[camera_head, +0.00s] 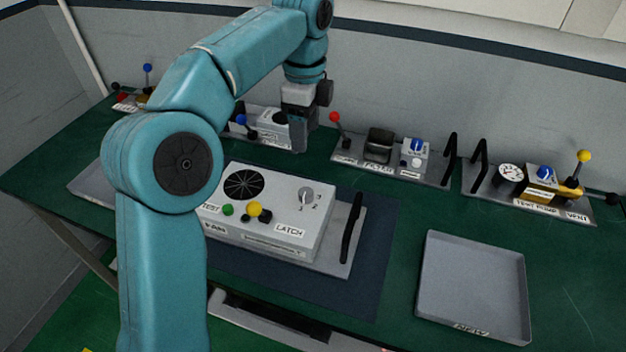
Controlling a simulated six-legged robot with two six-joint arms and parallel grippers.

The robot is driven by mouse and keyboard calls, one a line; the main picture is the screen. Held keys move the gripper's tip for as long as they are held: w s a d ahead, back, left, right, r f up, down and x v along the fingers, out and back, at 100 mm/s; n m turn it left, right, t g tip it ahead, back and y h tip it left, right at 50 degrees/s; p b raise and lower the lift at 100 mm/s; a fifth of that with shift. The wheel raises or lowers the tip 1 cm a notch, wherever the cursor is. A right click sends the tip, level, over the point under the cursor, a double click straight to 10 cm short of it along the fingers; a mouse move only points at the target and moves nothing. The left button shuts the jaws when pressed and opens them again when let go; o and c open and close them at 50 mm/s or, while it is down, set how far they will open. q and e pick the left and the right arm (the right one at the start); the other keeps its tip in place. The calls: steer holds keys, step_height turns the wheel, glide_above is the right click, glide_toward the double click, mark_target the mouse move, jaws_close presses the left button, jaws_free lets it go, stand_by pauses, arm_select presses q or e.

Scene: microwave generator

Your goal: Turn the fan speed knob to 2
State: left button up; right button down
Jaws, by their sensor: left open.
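The fan speed knob (306,194) is a small grey knob on the top face of a light grey box (268,247), right of a round black fan grille (244,185). Small number marks sit around its lower and right side; the knob's exact pointing is too small to tell. My left gripper (299,147) is open and points down, above and behind the knob in the picture, apart from the box. Its fingers are dark and seen nearly edge-on. My left arm hides the left part of the box. My right gripper is not in view.
The box also carries a green button (228,210), a yellow knob (254,209) and a black handle (352,228) at its right. Panels with levers and blue knobs (545,173) line the back wall. An empty grey tray (475,280) lies at the right.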

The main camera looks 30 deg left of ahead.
arm_select(q)
steer(key=b, duration=0.1)
glide_above(306, 192)
step_height(306, 192, down, 4)
step_height(306, 192, down, 12)
steer(key=shift+r+b, duration=0.2)
steer(key=shift+b, duration=0.2)
steer(key=shift+w+f, duration=0.1)
steer(key=shift+f, duration=0.1)
steer(key=shift+s, duration=0.2)
steer(key=shift+w, duration=0.15)
steer(key=c, duration=0.9)
steer(key=shift+c, duration=0.7)
